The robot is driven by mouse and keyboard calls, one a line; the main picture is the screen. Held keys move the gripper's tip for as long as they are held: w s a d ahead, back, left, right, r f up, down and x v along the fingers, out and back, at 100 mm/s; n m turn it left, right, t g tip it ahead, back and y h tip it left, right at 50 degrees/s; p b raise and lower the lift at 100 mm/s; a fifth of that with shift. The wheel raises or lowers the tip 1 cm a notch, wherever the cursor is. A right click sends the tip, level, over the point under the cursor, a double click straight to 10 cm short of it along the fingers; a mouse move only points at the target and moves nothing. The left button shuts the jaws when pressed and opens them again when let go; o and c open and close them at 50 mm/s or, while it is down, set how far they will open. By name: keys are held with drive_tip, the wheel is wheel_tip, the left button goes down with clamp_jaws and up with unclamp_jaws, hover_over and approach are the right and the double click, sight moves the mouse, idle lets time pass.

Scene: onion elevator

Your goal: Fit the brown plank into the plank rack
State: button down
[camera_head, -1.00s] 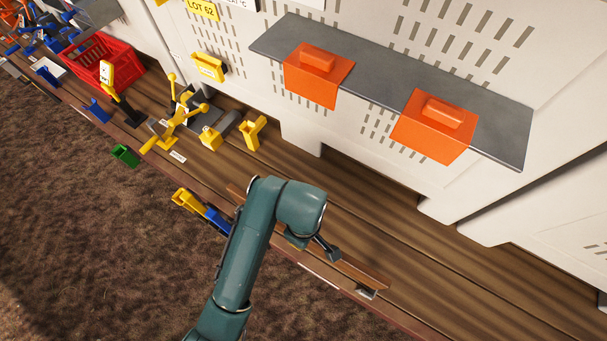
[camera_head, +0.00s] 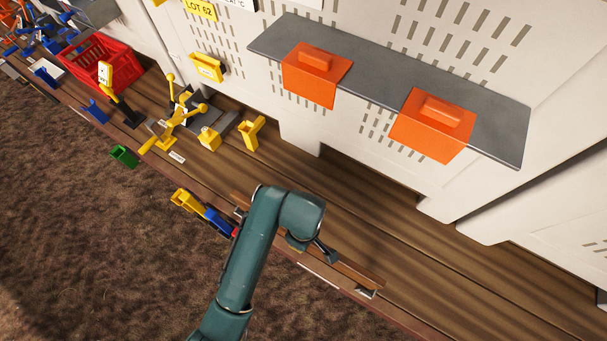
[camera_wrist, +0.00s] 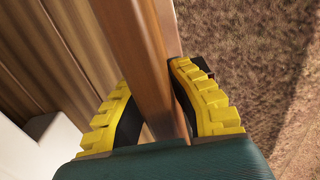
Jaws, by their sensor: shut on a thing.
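The brown plank (camera_head: 350,270) lies lengthwise along the front edge of the wooden deck, its middle hidden behind my arm. In the wrist view the plank (camera_wrist: 137,55) runs between the yellow-ribbed fingers of my gripper (camera_wrist: 151,78), which is shut on it. In the head view my gripper is mostly hidden behind my arm. A small grey metal bracket (camera_head: 366,293), seemingly part of the plank rack, sits at the deck edge by the plank's right end. Another small bracket (camera_head: 239,213) shows near its left end. I cannot tell whether the plank is seated in either.
Yellow and blue holders (camera_head: 203,211) hang on the deck edge left of my arm. A yellow lever device (camera_head: 180,122) and a red crate (camera_head: 103,62) stand farther left. A white bin wall with a grey shelf (camera_head: 385,85) rises behind.

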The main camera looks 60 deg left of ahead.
drive_tip(key=shift+f+b, duration=2.1)
drive_tip(key=shift+f, duration=3.2)
drive_tip(key=c, duration=1.2)
unclamp_jaws()
drive_tip(key=shift+o, duration=0.5)
drive_tip(key=shift+f, duration=0.1)
wheel_tip(320, 180, up, 12)
drive_tip(key=shift+r, duration=0.1)
